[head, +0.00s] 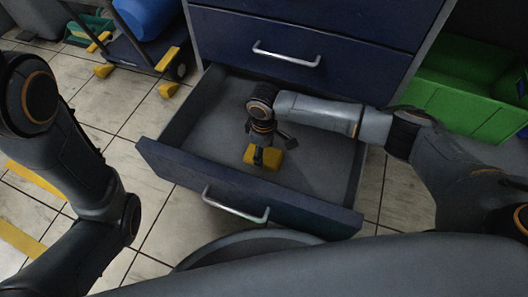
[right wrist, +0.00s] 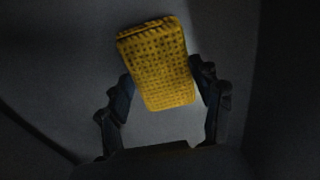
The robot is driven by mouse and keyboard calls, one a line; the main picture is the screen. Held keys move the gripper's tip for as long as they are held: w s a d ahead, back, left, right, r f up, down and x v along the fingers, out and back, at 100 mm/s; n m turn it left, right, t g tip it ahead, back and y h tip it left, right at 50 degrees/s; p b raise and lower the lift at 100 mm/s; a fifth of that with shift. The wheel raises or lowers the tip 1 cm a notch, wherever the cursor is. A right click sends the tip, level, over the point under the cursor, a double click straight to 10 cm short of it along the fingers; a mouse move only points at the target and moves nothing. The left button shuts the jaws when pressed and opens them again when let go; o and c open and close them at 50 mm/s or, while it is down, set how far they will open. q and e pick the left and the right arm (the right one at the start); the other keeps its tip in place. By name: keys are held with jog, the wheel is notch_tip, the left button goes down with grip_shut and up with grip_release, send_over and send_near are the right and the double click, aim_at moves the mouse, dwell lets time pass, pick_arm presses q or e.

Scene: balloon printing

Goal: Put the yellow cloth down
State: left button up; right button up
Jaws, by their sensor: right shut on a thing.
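The yellow cloth (head: 263,157) is a small folded block inside the open drawer (head: 180,165). It fills the middle of the right wrist view (right wrist: 158,65), where its waffled texture shows. My right gripper (head: 268,148) reaches down into the drawer and is shut on the cloth. In the right wrist view its two fingers (right wrist: 164,90) press on the cloth's left and right sides. I cannot tell whether the cloth touches the drawer floor. My left arm comes in from the left in the head view, but its gripper is out of the picture.
The blue cabinet (head: 315,30) stands behind the open drawer, its upper drawers shut. The drawer's floor around the cloth is bare. A green crate (head: 455,90) stands at the right. A cart (head: 135,50) with a blue container (head: 148,15) stands at the upper left.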

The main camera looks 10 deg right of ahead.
jog(key=o, duration=1)
jog(key=shift+f, duration=0.15)
jog(key=shift+o, duration=0.2)
